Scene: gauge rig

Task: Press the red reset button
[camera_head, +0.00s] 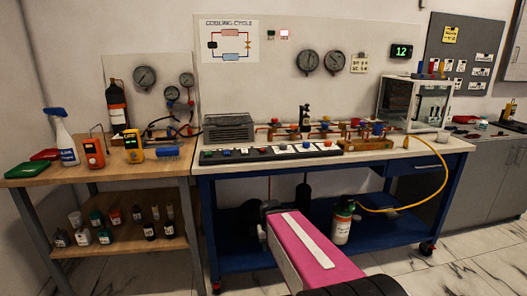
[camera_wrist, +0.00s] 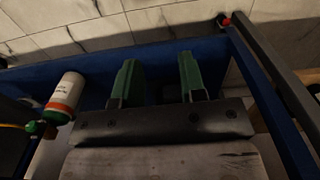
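A long strip of buttons (camera_head: 270,152) lies along the front of the blue workbench's top in the head view. It carries several small coloured buttons, some of them reddish; their labels are too small to read, so I cannot tell which one is the reset button. My pink arm reaches toward the bench, with its dark end below the tabletop's front edge. In the wrist view my gripper (camera_wrist: 159,82) has two green fingers standing well apart, with nothing between them. No button shows in the wrist view.
The blue workbench (camera_head: 330,166) has a lower shelf holding a white gas cylinder (camera_head: 341,222), also in the wrist view (camera_wrist: 65,98). A yellow hose (camera_head: 443,180) hangs at the right. A grey box (camera_head: 228,127) and a brass manifold (camera_head: 365,144) stand near the strip. A wooden table (camera_head: 90,168) adjoins at left.

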